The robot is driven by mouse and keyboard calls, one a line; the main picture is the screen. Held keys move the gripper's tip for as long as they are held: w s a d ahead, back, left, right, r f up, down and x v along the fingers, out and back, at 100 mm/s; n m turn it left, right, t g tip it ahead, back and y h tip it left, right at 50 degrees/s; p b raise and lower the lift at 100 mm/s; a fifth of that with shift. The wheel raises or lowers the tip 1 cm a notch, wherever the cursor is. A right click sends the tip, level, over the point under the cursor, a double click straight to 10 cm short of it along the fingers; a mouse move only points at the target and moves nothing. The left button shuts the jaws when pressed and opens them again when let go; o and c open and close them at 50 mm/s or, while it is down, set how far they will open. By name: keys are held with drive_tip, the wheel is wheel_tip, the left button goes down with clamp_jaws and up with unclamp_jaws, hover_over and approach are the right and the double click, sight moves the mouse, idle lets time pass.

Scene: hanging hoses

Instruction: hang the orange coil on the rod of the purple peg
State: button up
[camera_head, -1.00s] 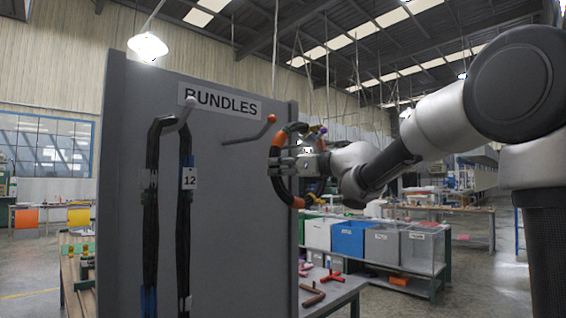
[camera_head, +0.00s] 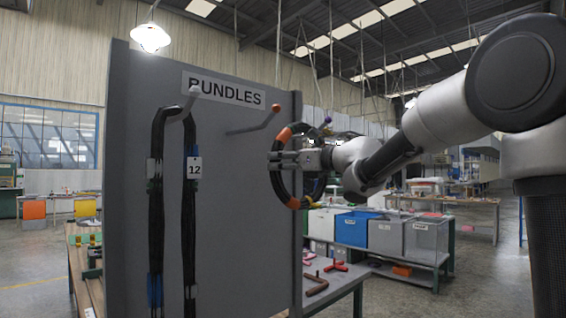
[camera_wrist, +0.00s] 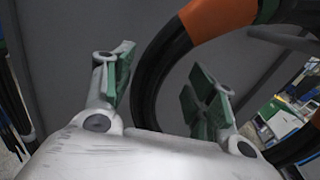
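The orange coil is a black hose ring with orange bands (camera_head: 284,135), standing beside the right edge of the board in the head view. It also shows in the wrist view, with one orange band (camera_wrist: 217,18). My gripper (camera_head: 276,161) is at the coil's left side. In the wrist view its green-padded fingers (camera_wrist: 155,95) are apart, with the hose between or just beyond them and gaps visible beside it. The purple peg shows only its purple tip (camera_head: 327,120) above the coil. A grey rod (camera_wrist: 285,39) meets the coil in the wrist view; whether it threads the ring is unclear.
A grey board (camera_head: 235,200) labelled BUNDLES stands close on the left. It bears an orange-tipped peg (camera_head: 277,108) and a white-tipped peg (camera_head: 195,91) with a black hose bundle (camera_head: 155,200) tagged 12. A table (camera_head: 335,290) with tools and several bins stand lower right.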

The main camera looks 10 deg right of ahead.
drive_tip(key=shift+d+f, duration=0.1)
drive_tip(key=v, duration=1.2)
drive_tip(key=w+d+f+m+t+h, duration=0.1)
drive_tip(key=w+d+f+m+h, duration=0.15)
drive_tip(key=d+m+h, duration=0.4)
drive_tip(key=w+d+f+m+t+h, duration=0.2)
drive_tip(key=d+f+m+h, duration=0.15)
drive_tip(key=d+m, duration=0.6)
drive_tip(key=s+d+f+m+g+h, duration=0.3)
drive_tip(key=s+d+f+m+h, duration=0.3)
drive_tip(key=m, duration=0.7)
drive_tip(key=s+d+f+m+g, duration=0.3)
drive_tip(key=s+f+m+g, duration=0.2)
drive_tip(key=s+f+m, duration=0.75)
drive_tip(key=s+a+f+m+g+y, duration=0.1)
drive_tip(key=s+a, duration=0.3)
drive_tip(key=s, duration=0.4)
drive_tip(key=s+a+f+m+g+y, duration=0.2)
drive_tip(key=s+a+f+m, duration=0.1)
drive_tip(key=s, duration=0.5)
drive_tip(key=shift+a+f, duration=0.45)
drive_tip(key=shift+a, duration=0.2)
